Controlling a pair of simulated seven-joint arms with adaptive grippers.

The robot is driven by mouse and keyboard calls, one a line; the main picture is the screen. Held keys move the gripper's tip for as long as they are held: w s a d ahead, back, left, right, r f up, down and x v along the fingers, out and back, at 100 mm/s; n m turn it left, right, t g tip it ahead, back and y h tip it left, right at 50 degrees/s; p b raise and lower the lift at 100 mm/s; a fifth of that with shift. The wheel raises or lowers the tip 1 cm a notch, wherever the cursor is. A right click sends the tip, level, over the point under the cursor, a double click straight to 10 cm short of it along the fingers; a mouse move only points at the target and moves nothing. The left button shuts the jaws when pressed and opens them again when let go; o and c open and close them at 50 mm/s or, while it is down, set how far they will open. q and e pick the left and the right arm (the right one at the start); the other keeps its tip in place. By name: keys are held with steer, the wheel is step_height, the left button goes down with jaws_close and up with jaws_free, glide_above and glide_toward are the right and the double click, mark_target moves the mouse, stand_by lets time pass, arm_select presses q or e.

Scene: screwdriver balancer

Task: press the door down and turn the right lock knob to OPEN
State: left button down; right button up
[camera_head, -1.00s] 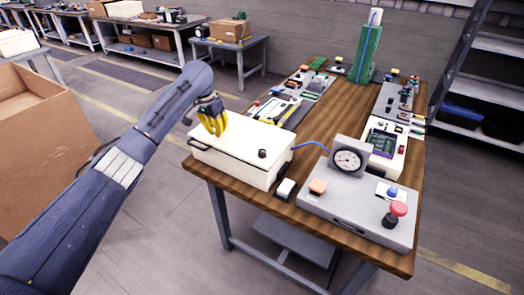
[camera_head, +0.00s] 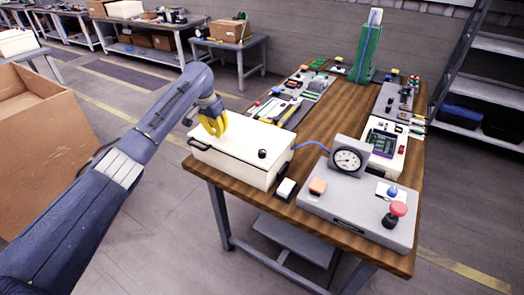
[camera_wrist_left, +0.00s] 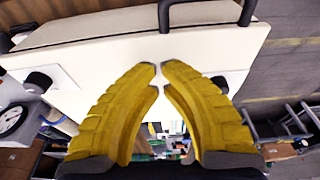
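A white box (camera_head: 240,168) with a white lid, the door (camera_head: 248,137), stands at the near left of the wooden table. The black right lock knob (camera_head: 262,153) sits on the lid's near right part; in the left wrist view it is at the left (camera_wrist_left: 36,80). A second dark knob (camera_wrist_left: 220,84) shows there partly behind a finger. The box has a black handle (camera_head: 199,146) on its front. My left gripper (camera_head: 213,128) has yellow fingers over the lid's left part, tips close together (camera_wrist_left: 159,74) with nothing between them. I cannot tell whether they touch the lid. My right gripper is out of view.
A grey panel (camera_head: 350,215) with a gauge (camera_head: 347,160), an orange button (camera_head: 318,187) and a red knob (camera_head: 398,209) stands right of the box. A small white-topped block (camera_head: 286,188) lies between them. Electronics line the table's sides; its middle is bare.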

mark_target(219, 140)
arm_select(q)
steer(key=shift+f, duration=1.6)
